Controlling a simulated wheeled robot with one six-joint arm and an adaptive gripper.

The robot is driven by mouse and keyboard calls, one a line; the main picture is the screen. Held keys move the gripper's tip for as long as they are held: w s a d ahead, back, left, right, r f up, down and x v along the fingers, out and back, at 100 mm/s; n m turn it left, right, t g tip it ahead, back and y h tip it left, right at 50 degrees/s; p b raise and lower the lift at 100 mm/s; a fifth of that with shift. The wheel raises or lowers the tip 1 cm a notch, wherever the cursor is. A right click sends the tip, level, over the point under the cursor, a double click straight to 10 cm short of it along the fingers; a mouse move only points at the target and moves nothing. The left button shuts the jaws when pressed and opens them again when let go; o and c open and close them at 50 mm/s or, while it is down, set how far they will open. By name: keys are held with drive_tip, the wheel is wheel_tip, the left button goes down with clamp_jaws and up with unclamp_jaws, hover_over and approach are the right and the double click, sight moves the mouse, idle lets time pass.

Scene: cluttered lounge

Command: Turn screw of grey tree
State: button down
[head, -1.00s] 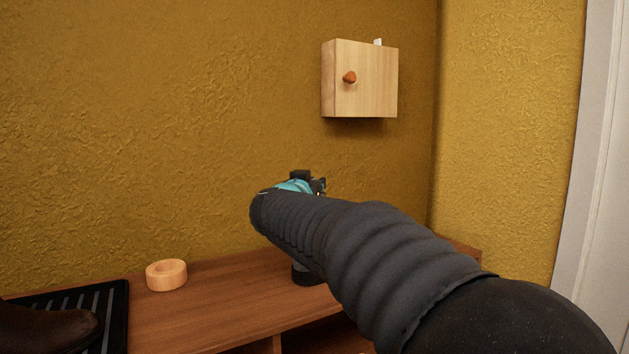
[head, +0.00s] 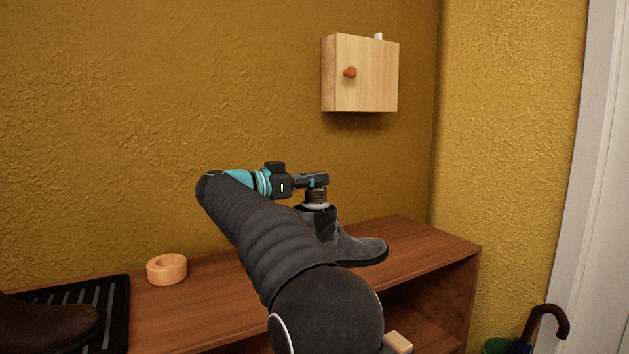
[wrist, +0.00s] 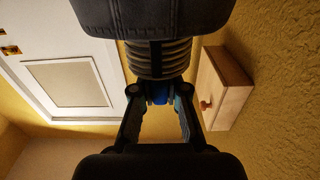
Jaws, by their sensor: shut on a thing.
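A grey ankle boot (head: 355,248) stands on the wooden bench, its toe to the right. A tree sits in its opening, with a dark ribbed neck (head: 316,196) above a pale disc. My gripper (head: 318,180) reaches in level from the left, at the top of this neck. In the wrist view, which is upside down, the grey boot (wrist: 155,15) and ribbed neck (wrist: 158,60) hang at the top. My gripper (wrist: 158,95) is shut on a blue piece at the neck's end, probably the screw. My arm hides the boot's heel side.
A wooden ring (head: 167,269) lies on the bench (head: 215,300) left of my arm. A brown boot (head: 45,328) rests on a black ribbed tray (head: 118,305) at far left. A wall cabinet (head: 365,75) hangs above. An umbrella handle (head: 548,318) stands at lower right.

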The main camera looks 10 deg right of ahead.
drive_tip(key=shift+g, duration=0.3)
drive_tip(key=c, duration=1.2)
unclamp_jaws()
drive_tip(key=v, duration=1.2)
drive_tip(key=shift+f, duration=0.1)
